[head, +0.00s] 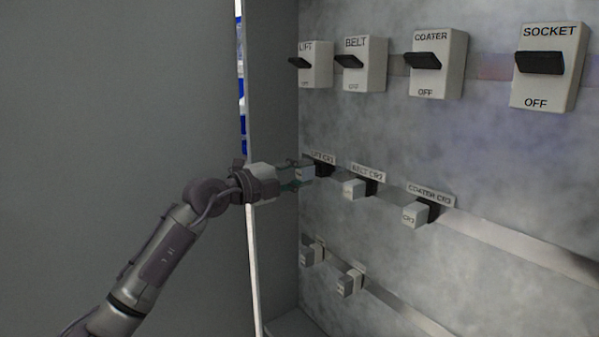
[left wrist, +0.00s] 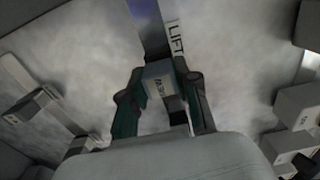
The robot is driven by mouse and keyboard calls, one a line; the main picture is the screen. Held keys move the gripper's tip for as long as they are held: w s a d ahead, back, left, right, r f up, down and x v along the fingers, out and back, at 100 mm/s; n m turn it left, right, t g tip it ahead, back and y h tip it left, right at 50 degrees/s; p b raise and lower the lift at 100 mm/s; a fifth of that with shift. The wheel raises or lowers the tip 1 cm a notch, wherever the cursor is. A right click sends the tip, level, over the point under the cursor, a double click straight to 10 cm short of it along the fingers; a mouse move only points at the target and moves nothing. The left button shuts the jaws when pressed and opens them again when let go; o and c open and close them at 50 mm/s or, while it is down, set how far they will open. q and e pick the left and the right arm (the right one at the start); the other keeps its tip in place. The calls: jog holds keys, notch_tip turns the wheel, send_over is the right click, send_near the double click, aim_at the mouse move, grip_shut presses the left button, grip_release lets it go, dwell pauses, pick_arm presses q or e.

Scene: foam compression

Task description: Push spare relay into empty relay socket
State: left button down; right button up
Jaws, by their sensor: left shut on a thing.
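My left gripper (head: 300,173) is shut on a small pale relay (head: 305,174) at the leftmost black relay socket (head: 323,170), under the label that seems to read LIFT CR1. The relay is right at the socket's front; I cannot tell how deep it sits. In the left wrist view the relay (left wrist: 158,84) is between the fingers of the left gripper (left wrist: 163,100), with the LIFT label beyond it. The BELT CR2 relay (head: 354,188) and the COATER CR3 relay (head: 414,215) stand in their sockets to the right. My right gripper is not in view.
Switches labelled LIFT (head: 316,66), BELT (head: 364,65), COATER (head: 438,63) and SOCKET (head: 549,66) line the panel above. Two more pale blocks (head: 310,255) stick out on a lower rail (head: 405,318). A cabinet edge (head: 253,250) runs close behind my left wrist.

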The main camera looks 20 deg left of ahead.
aim_at(298, 174)
pick_arm(q)
jog(key=shift+w+d+r+p, duration=0.1)
jog(key=shift+w+d+p, duration=0.35)
jog(key=shift+w+p, duration=0.15)
dwell(0.8)
jog(key=c, duration=1)
grip_release()
jog(key=shift+c, duration=0.2)
jog(key=shift+o, duration=1.4)
jog(key=shift+w+d, duration=0.15)
jog(key=shift+v, duration=3.1)
